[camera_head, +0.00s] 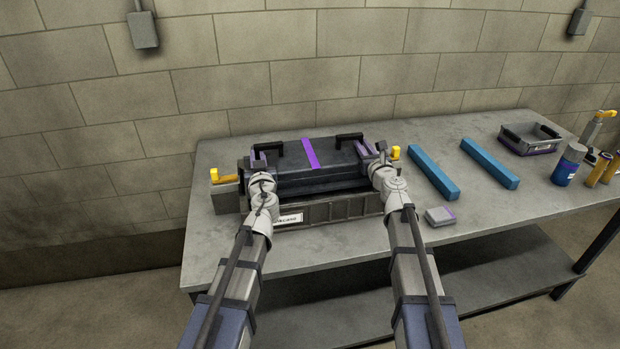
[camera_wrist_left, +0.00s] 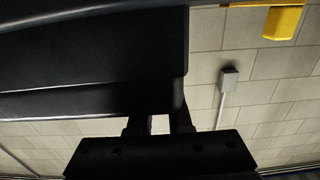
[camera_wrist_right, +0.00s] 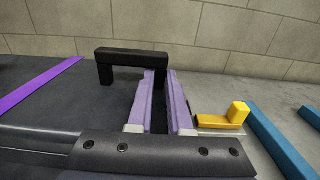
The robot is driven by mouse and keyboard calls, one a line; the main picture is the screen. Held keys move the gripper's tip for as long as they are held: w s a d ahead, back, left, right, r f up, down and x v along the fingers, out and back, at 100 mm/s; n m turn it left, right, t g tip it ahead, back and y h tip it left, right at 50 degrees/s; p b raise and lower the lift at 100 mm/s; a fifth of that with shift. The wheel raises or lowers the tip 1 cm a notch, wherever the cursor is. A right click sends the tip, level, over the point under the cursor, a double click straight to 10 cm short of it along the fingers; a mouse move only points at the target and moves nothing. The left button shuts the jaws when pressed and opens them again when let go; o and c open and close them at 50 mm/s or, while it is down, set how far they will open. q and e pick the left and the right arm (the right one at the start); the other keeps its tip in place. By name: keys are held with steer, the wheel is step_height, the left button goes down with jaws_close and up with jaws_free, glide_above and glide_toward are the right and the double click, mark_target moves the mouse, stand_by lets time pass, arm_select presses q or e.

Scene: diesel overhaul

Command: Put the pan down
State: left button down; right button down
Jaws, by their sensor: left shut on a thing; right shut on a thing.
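The pan (camera_head: 325,181) is a dark, long box-shaped piece with a purple stripe (camera_head: 312,153) across it and black handles on top. It sits in or just over a grey labelled cradle (camera_head: 340,209) on the bench; I cannot tell whether it touches. My left gripper (camera_head: 262,158) is shut at its left end, my right gripper (camera_head: 371,150) at its right end. In the right wrist view, the purple fingers (camera_wrist_right: 161,105) close on a dark edge beside a black handle (camera_wrist_right: 132,54). The left wrist view shows the dark pan (camera_wrist_left: 90,60) close up; the left grip is unclear.
Yellow-topped clamps (camera_head: 226,176) (camera_head: 396,152) flank the cradle. Two blue bars (camera_head: 432,173) (camera_head: 489,163), a small grey block (camera_head: 440,215), a grey bin (camera_head: 530,140) and a blue can (camera_head: 568,165) are to the right. The bench top (camera_head: 475,208) is clear between them. A block wall stands behind.

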arm_select(q)
steer(key=shift+s+f, duration=0.1)
steer(key=shift+f, duration=0.2)
arm_select(e)
steer(key=shift+f, duration=0.3)
arm_select(q)
steer(key=shift+f+b, duration=0.25)
steer(key=shift+b, duration=0.15)
arm_select(e)
steer(key=shift+f, duration=0.25)
arm_select(q)
steer(key=c, duration=0.8)
jaws_free()
steer(key=shift+r, duration=0.1)
steer(key=shift+c, duration=0.2)
arm_select(e)
steer(key=c, duration=0.8)
jaws_free()
steer(key=shift+r, duration=0.1)
steer(key=shift+c, duration=0.2)
arm_select(q)
steer(key=v, duration=0.7)
steer(key=shift+s, duration=0.3)
steer(key=shift+w, duration=0.1)
arm_select(e)
steer(key=v, duration=1.2)
steer(key=shift+s, duration=0.1)
